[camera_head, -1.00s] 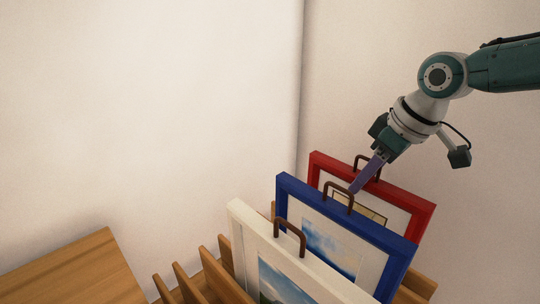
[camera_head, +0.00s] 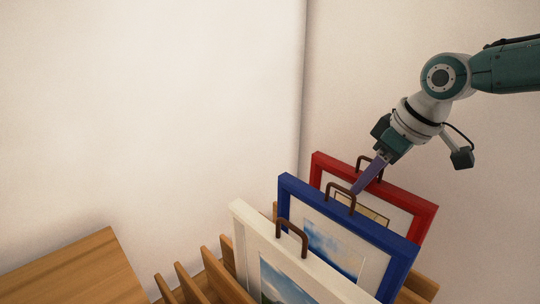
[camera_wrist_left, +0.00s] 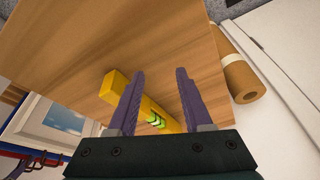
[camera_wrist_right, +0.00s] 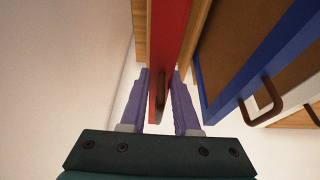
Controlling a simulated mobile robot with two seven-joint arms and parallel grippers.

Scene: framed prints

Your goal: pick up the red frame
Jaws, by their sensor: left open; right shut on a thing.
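The red frame (camera_head: 413,202) stands at the back of the wooden rack, behind the blue frame (camera_head: 375,234) and the white frame (camera_head: 322,275). Each has a brown handle on top. My right gripper (camera_head: 360,188) points down at the red frame's handle (camera_head: 362,161). In the right wrist view, my right gripper (camera_wrist_right: 163,75) has its fingers on both sides of the red frame's brown handle (camera_wrist_right: 160,100), shut on it. My left gripper (camera_wrist_left: 160,72) is open, over a wooden tabletop, and does not show in the head view.
A yellow spirit level (camera_wrist_left: 115,85) lies on the tabletop (camera_wrist_left: 160,40) below my left fingers, beside a brown roll (camera_wrist_left: 240,80). Empty rack slots (camera_head: 190,285) are left of the white frame. Walls stand close behind the rack.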

